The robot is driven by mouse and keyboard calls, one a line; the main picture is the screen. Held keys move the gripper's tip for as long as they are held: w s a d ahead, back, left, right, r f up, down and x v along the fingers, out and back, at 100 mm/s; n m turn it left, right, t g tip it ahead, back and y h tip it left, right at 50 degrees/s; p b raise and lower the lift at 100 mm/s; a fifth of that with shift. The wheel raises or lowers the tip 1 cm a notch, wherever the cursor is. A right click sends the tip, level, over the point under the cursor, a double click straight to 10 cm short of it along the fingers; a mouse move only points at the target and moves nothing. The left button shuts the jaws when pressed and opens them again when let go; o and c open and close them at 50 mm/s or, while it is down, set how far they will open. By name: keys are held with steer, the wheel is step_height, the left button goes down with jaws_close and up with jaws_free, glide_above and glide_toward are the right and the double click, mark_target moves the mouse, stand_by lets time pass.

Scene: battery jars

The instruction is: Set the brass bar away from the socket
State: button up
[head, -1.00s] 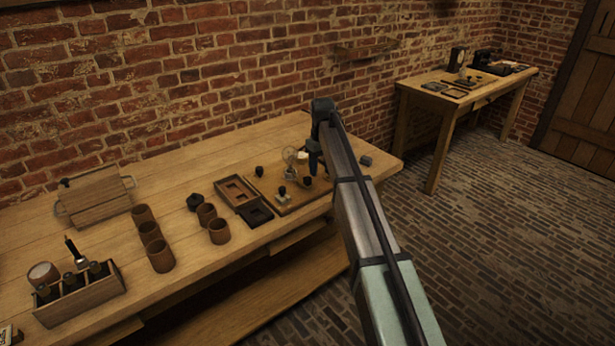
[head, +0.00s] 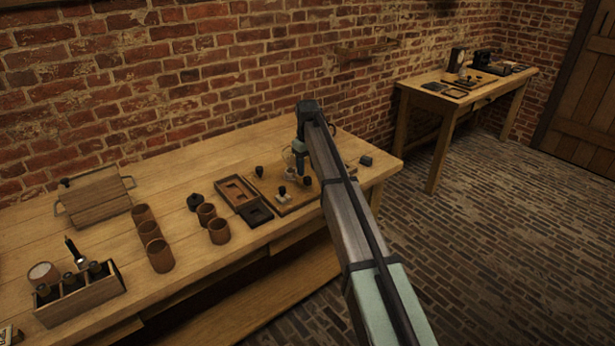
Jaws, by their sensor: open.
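My gripper (head: 301,178) hangs over the wooden board (head: 284,208) near the right end of the workbench. The board carries several small black knobs, one of them at its front left (head: 282,191), and a pale round glass part partly hidden behind my gripper. I cannot make out the brass bar or the socket; they are too small or hidden by my arm. My gripper is open, and I see nothing held in it.
A wooden tray (head: 229,182) with recesses adjoins the board on the left. Several brown jars (head: 219,231) and a bottle crate (head: 82,299) stand further left. A small dark block (head: 366,160) lies at the right end. A second table (head: 415,92) stands at the back right.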

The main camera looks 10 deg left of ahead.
mark_target(307, 177)
steer(key=shift+f, duration=2.2)
jaws_close()
